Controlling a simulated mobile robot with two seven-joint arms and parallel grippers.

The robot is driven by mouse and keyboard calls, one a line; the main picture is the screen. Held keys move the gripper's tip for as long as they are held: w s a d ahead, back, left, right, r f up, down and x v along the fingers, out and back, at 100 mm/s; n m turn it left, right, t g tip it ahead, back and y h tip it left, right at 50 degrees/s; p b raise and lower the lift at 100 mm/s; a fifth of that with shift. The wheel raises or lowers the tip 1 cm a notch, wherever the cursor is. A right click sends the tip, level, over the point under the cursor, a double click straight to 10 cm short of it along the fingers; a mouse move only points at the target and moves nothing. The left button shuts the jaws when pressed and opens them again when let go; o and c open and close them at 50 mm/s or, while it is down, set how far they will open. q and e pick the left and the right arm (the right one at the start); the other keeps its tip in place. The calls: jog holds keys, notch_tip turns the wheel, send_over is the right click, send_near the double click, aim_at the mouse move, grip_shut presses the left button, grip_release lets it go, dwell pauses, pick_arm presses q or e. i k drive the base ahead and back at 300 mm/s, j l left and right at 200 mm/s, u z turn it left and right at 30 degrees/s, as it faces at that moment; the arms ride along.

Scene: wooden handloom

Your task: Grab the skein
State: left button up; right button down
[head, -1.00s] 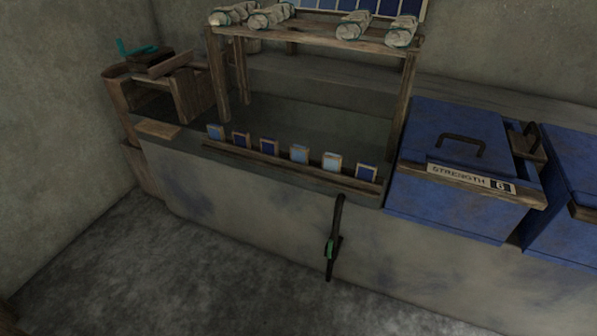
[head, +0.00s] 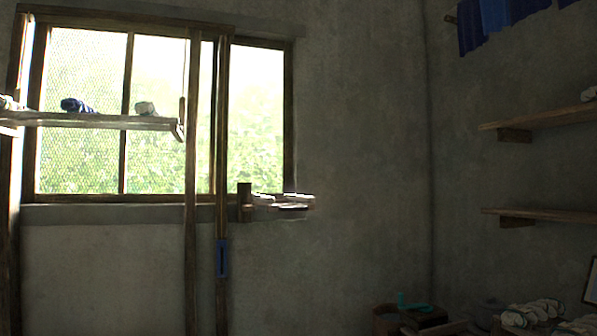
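Several skein-like bundles are in the head view. Another pale bundle (head: 8,102) is cut by the left edge. Whitish twisted bundles (head: 532,312) lie in the lower right corner, partly cut off by the bottom edge. I cannot tell which one is the task's skein. Neither of my grippers is in view.
A bright window (head: 160,110) fills the upper left, with tall wooden posts (head: 191,250) before it. Pale items (head: 285,201) sit near the sill's right end. Two wall shelves (head: 540,215) and hanging blue cloth (head: 500,20) are at right. A teal-handled object (head: 413,304) is low right.

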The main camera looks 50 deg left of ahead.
aim_at(68, 104)
jog(key=u, duration=1)
jog(key=k+l+u, duration=0.15)
jog(key=u, duration=1.5)
